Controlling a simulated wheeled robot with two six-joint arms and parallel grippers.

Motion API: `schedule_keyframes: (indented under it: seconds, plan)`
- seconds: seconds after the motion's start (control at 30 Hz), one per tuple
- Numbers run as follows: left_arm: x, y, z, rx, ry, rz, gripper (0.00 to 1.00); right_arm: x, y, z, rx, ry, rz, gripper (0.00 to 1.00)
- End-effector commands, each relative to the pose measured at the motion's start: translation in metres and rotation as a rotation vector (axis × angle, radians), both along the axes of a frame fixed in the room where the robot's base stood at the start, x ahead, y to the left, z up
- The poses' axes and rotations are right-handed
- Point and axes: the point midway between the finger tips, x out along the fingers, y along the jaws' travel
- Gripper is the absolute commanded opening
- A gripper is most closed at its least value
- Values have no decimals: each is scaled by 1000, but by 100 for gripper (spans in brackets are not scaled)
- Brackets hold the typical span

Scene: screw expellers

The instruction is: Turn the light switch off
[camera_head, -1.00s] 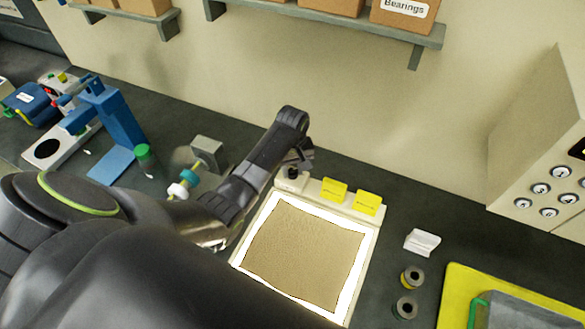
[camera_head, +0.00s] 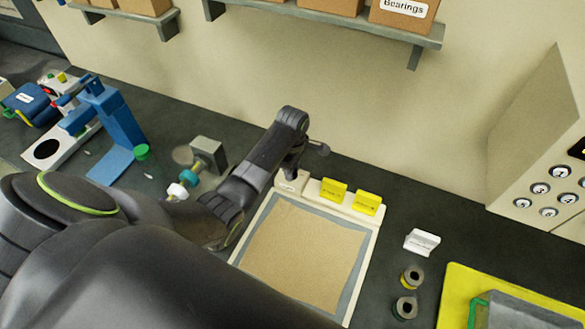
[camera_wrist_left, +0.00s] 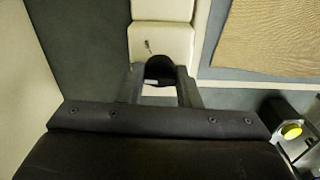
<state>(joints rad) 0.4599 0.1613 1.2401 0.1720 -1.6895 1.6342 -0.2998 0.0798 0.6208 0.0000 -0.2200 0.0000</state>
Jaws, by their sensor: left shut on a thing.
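The light box (camera_head: 371,250) lies flat on the bench with a tan sheet (camera_head: 305,255) on it. Its border is grey and unlit. The dark round switch knob (camera_wrist_left: 160,66) is at the box's pale end block, seen in the left wrist view. My left gripper (camera_wrist_left: 160,80) has a finger on each side of the knob and is shut on it. In the head view my left gripper (camera_head: 294,166) is over the box's back left corner, and my wrist mostly hides the knob there. My right gripper is not in view.
Two yellow tags (camera_head: 351,197) stand on the box's back edge. A white card holder (camera_head: 422,242) and two small spools (camera_head: 409,290) are to the right, near a yellow tray (camera_head: 452,290). A blue press (camera_head: 118,120) stands at left. Shelves (camera_head: 330,16) hang on the wall.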

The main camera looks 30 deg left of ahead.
Motion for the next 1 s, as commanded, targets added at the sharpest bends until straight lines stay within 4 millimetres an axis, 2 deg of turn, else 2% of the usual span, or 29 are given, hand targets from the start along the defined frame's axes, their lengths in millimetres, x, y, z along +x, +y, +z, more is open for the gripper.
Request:
schedule_keyframes:
  seconds: [0.23, 0.67, 0.7, 0.87, 1.0]
  plan:
    - [0, 1, 0, 3, -1, 61, 7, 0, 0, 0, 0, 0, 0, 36]
    - [0, 1, 0, 3, -1, 72, 7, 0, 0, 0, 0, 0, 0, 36]
    - [0, 1, 0, 3, -1, 72, 31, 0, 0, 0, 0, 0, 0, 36]
    - [0, 1, 0, 2, 0, 71, 52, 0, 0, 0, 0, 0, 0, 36]
    - [0, 1, 0, 1, 0, 70, 52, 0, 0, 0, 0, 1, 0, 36]
